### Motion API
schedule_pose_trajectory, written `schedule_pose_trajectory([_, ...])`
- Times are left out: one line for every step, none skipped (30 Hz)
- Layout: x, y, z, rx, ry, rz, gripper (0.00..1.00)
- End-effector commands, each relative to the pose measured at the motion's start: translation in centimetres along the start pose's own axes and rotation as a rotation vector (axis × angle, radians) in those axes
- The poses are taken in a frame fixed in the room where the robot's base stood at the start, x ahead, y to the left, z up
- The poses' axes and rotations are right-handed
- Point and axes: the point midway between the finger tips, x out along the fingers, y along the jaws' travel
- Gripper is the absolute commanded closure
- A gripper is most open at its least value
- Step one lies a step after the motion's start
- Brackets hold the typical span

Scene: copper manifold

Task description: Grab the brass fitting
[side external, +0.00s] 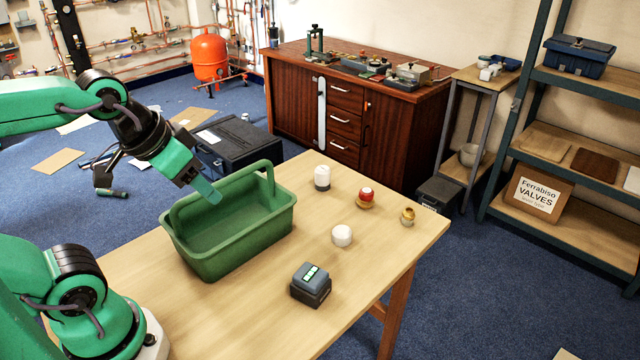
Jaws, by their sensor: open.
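A small brass fitting (407,216) stands on the wooden table near its right edge. It is gold-coloured and fully visible.
The green tote (222,252) has a raised handle. A red-topped brass part (365,197), a white-capped jar (322,178), a white round piece (342,235) and a dark box (310,285) stand on the table (385,260). Clear tabletop surrounds the fitting, but the edge is close.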

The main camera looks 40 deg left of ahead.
Motion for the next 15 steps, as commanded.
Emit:
schedule_pose_trajectory([0.0,0.0,-0.3,-0.003,-0.002,0.001,0.46])
schedule_pose_trajectory([0.0,0.1,-0.5,-0.006,-0.004,0.001,0.46])
schedule_pose_trajectory([-0.1,0.1,-0.8,-0.01,-0.007,0.002,0.46])
schedule_pose_trajectory([-0.1,0.1,-1.1,-0.014,-0.008,0.003,0.46])
schedule_pose_trajectory([-0.1,0.2,-1.5,-0.019,-0.01,0.003,0.46])
schedule_pose_trajectory([-0.1,0.2,-2.0,-0.027,-0.015,0.004,0.46])
schedule_pose_trajectory([-0.1,0.3,-2.5,-0.034,-0.018,0.005,0.46])
schedule_pose_trajectory([-0.1,0.4,-3.0,-0.041,-0.022,0.006,0.46])
schedule_pose_trajectory([-0.1,0.5,-3.7,-0.052,-0.027,0.007,0.46])
schedule_pose_trajectory([-0.1,0.5,-4.3,-0.061,-0.031,0.008,0.46])
schedule_pose_trajectory([-0.1,0.6,-4.9,-0.069,-0.035,0.008,0.46])
schedule_pose_trajectory([0.0,0.8,-5.8,-0.082,-0.041,0.01,0.46])
schedule_pose_trajectory([0.1,0.9,-6.4,-0.091,-0.045,0.01,0.46])
schedule_pose_trajectory([0.2,1.0,-7.1,-0.1,-0.049,0.011,0.46])
schedule_pose_trajectory([0.3,1.1,-8.0,-0.113,-0.055,0.012,0.46])
